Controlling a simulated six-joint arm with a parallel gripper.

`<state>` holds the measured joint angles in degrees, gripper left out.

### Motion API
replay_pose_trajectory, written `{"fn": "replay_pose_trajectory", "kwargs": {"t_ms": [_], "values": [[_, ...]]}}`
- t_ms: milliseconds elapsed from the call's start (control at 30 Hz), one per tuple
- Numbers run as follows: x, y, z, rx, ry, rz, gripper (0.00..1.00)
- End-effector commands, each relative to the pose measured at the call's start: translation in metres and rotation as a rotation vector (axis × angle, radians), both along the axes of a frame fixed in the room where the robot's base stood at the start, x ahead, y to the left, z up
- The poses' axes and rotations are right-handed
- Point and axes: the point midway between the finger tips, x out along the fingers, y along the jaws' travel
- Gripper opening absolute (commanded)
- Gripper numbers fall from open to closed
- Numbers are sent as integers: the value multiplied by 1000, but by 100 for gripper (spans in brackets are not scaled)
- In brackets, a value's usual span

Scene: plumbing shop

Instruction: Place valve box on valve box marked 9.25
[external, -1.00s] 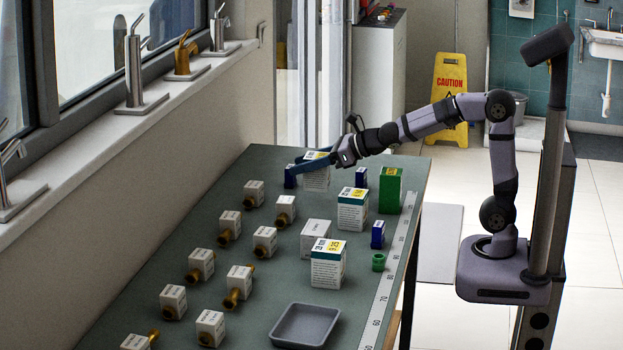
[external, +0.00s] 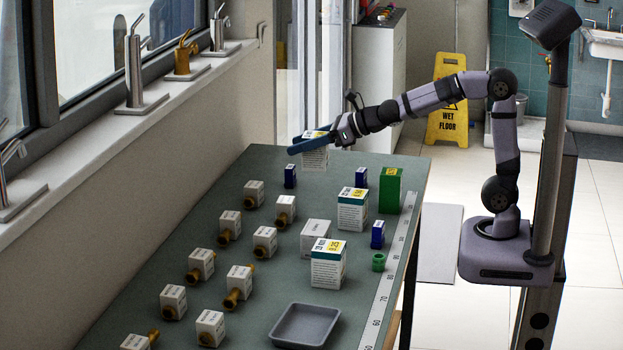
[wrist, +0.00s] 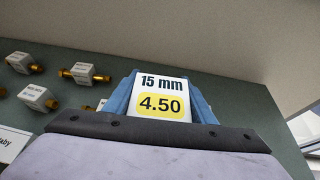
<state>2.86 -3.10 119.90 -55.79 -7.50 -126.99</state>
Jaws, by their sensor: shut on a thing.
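My gripper (external: 308,142) is shut on a white valve box (external: 316,160) and holds it above the far end of the bench. In the wrist view its top reads "15 mm" and "4.50" on yellow, between the blue fingers of my gripper (wrist: 161,95). Two similar white boxes with a teal band and yellow label stand upright on the bench: a nearer one (external: 327,270) and one farther back (external: 352,216). The nearer one's yellow label seems to end in "25"; the farther one's price is too small to read.
A plain white box (external: 315,235) stands just behind the nearer labelled box. A green box (external: 390,192), small blue boxes (external: 377,237) and a green ring (external: 378,262) stand to the right. Several tagged brass fittings (external: 233,297) fill the left. A grey tray (external: 304,326) lies in front.

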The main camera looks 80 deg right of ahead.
Motion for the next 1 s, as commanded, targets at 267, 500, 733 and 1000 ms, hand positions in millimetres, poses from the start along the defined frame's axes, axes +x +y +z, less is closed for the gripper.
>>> {"fn": "replay_pose_trajectory", "kwargs": {"t_ms": [267, 500, 733, 1000], "values": [[1, 47, 11, 3, 3, 86, 21], [-3, 131, 11, 1, 7, 242, 21], [-13, 228, 17, -2, 4, 455, 21], [-40, 341, 30, 0, 0, 804, 21]]}}
